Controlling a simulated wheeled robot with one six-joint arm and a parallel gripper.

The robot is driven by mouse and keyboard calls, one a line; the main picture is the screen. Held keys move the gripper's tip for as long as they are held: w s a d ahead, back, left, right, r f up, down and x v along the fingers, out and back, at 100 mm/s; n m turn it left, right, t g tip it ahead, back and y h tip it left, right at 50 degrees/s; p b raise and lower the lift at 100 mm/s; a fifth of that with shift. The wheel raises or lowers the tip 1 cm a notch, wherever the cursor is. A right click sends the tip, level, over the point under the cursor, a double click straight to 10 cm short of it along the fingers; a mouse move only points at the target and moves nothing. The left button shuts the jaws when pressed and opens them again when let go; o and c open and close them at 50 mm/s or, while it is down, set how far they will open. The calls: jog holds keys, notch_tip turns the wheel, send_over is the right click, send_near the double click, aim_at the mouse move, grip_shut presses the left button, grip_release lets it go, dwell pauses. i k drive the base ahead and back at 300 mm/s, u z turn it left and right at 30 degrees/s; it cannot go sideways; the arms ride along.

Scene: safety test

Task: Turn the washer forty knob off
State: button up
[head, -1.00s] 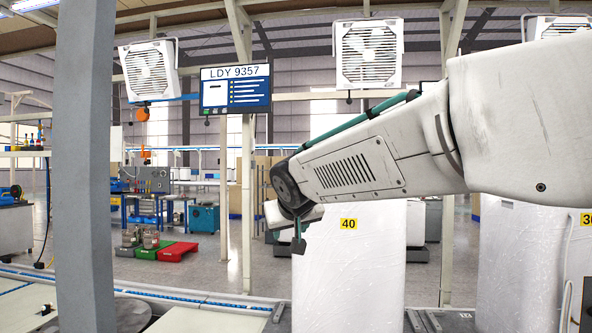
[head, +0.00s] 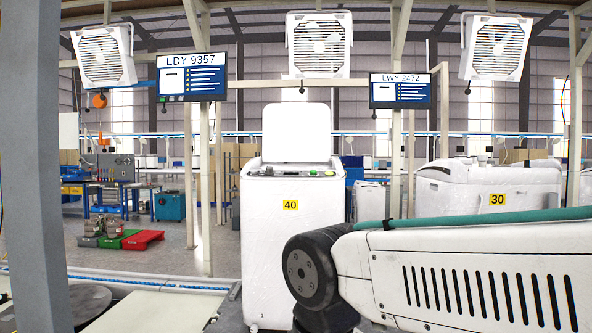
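The white washer (head: 278,255) with a yellow 40 label stands upright in the middle of the head view, beyond my arm. Its lid (head: 297,133) is raised. A dark control panel (head: 288,172) runs along its top, with a green spot and other small details; they are too small to tell which is the knob or how it is set. My arm reaches in from the lower right, and its dark joint overlaps the washer's lower right part in the picture. My gripper is not in view.
A washer labelled 30 (head: 500,185) stands at the right. A grey post (head: 32,170) fills the left edge. A conveyor frame (head: 140,283) crosses the lower left. Red (head: 143,240) and green bins sit on the floor at left. Monitors and fans hang above.

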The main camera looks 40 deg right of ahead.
aim_at(269, 170)
jog(key=z, duration=1.65)
jog(key=k, duration=0.65)
jog(key=u, duration=0.8)
jog(key=i, duration=0.35)
